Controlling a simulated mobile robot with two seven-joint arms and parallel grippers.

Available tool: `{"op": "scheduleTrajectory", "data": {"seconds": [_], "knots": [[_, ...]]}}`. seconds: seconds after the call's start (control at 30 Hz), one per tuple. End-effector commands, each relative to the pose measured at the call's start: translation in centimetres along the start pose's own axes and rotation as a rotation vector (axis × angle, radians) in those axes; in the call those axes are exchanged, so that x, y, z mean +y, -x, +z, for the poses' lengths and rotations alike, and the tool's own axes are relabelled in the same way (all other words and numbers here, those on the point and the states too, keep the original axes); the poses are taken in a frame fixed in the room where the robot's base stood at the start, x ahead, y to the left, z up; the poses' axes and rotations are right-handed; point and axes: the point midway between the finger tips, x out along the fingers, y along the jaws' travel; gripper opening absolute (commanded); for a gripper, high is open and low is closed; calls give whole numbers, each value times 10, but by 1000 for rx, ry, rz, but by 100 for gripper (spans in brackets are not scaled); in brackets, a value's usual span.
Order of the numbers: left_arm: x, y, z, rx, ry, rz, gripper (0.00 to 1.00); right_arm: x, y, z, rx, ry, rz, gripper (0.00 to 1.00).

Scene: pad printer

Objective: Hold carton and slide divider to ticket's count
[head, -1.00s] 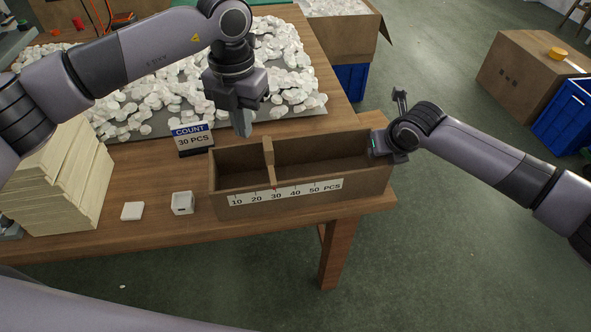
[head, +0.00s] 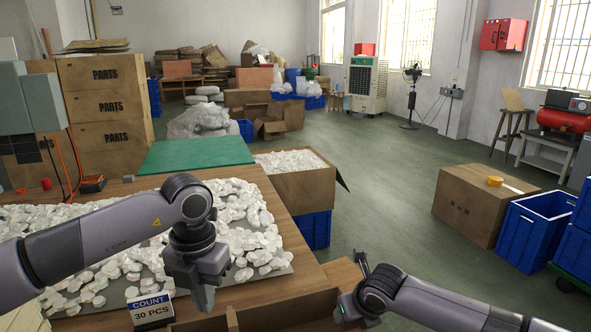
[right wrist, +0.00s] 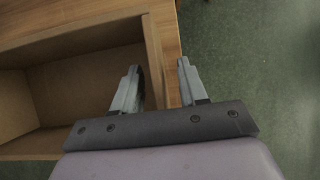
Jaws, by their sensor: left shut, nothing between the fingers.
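The count ticket (head: 151,311) reads 30 PCS and stands at the lower left of the head view. The brown carton (head: 285,306) shows only its back rim at the bottom edge; its scale is out of frame. The top of the wooden divider (head: 232,319) just shows there. My left gripper (head: 204,299) is shut and empty, pointing down between ticket and divider, apart from both as far as I can tell. In the right wrist view, my right gripper (right wrist: 158,68) is open astride the carton's end wall (right wrist: 153,50), one finger inside and one outside, with gaps beside the wall.
White parts (head: 240,215) lie heaped on a grey mat behind the ticket. An open box of white parts (head: 305,190) stands beyond the table. A closed carton (head: 490,205) and a blue crate (head: 535,230) stand on the floor at right. Floor between is clear.

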Motion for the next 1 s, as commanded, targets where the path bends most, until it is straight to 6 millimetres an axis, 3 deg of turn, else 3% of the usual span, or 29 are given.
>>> {"op": "scheduleTrajectory", "data": {"seconds": [0.37,1.0], "knots": [[0,0,0,0,0,0,0,0,16,4,-7,0,2,43],[0,0,0,0,0,0,0,0,110,1,-4,0,0,43]]}}
